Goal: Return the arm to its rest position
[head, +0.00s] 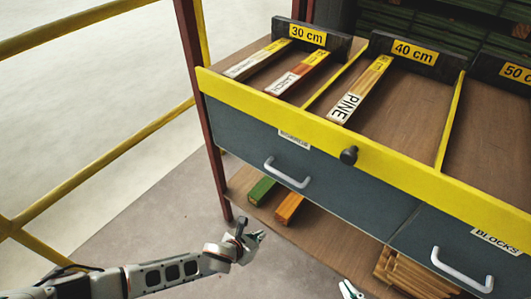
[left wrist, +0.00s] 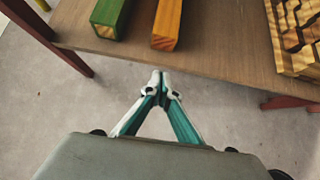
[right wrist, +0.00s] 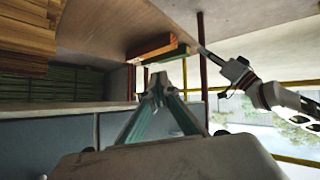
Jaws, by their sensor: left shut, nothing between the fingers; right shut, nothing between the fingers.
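My left arm comes in from the lower left in the head view, and its gripper (head: 252,239) is in front of the shelf unit, below the drawer. In the left wrist view the left gripper (left wrist: 160,80) is shut and empty, near the edge of the lower shelf. My right gripper (head: 350,290) shows only at the bottom edge of the head view. In the right wrist view the right gripper (right wrist: 158,82) is shut and empty, in front of the grey drawer fronts. My left arm also shows at the right of that view.
A yellow-edged sorting tray (head: 300,124) holds labelled wood strips, including the PINE strip (head: 359,90). Below are grey drawers (head: 320,170) with white handles (head: 288,174). A green block (head: 262,190) and an orange block (head: 288,207) lie on the lower shelf (left wrist: 215,60). Yellow rails (head: 100,155) stand left.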

